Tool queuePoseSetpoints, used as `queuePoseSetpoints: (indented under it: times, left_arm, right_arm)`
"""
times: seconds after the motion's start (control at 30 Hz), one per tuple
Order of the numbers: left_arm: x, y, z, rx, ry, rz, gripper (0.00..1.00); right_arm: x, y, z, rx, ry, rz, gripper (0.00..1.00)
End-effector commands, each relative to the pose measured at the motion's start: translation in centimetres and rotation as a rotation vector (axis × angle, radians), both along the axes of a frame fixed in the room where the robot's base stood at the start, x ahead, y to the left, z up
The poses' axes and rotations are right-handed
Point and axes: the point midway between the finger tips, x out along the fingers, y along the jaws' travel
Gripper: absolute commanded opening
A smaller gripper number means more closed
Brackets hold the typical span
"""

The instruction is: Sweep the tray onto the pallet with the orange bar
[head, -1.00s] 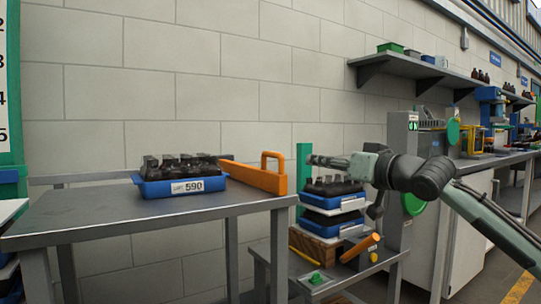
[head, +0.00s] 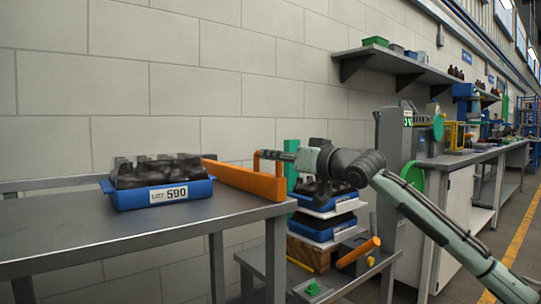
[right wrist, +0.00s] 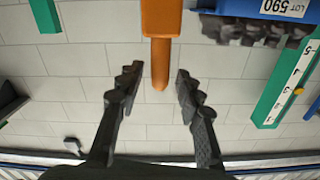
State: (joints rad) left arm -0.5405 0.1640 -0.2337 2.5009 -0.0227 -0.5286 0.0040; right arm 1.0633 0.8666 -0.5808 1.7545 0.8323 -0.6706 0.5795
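The blue tray (head: 120,197) labelled LOT 590 sits on the grey table, full of dark bottles (head: 160,170). The orange bar (head: 245,180) lies on the table to its right, its upright handle at the right end. My right gripper (head: 268,155) is at the handle. In the right wrist view my right gripper (right wrist: 156,75) is open, with the orange handle (right wrist: 160,50) showing between the fingers, apart from both. The wooden pallet (head: 300,250) is on a lower bench right of the table, under stacked blue trays (head: 318,228). My left gripper is out of view.
The grey table (head: 60,235) is clear in front of the tray. A green post (head: 291,160) stands behind the stack. An orange cylinder (head: 358,251) and a green item (head: 312,287) are on the lower bench. A wall shelf (head: 400,62) is above.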

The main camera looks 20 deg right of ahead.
Motion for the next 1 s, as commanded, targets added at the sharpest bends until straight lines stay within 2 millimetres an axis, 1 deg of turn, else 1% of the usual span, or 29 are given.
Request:
queuePoseSetpoints:
  times: [0.03,0.1,0.2,0.5,0.8,1.0]
  left_arm:
    - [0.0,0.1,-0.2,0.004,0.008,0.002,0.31]
    - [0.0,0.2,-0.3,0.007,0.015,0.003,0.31]
    - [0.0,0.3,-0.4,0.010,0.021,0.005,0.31]
    - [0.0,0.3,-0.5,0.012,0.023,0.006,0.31]
    - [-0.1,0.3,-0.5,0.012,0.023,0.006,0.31]
    - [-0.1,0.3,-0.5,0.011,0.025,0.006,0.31]
  right_arm:
    - [0.7,0.3,0.1,0.002,0.000,0.001,0.36]
    - [1.4,0.5,0.1,0.002,0.000,0.001,0.36]
    - [2.0,0.8,0.1,-0.001,-0.001,0.001,0.36]
    - [2.3,0.8,0.0,-0.001,0.000,0.000,0.36]
    - [2.3,0.8,0.0,0.000,0.000,0.000,0.00]
    - [2.2,0.8,0.0,0.000,0.000,0.000,0.00]
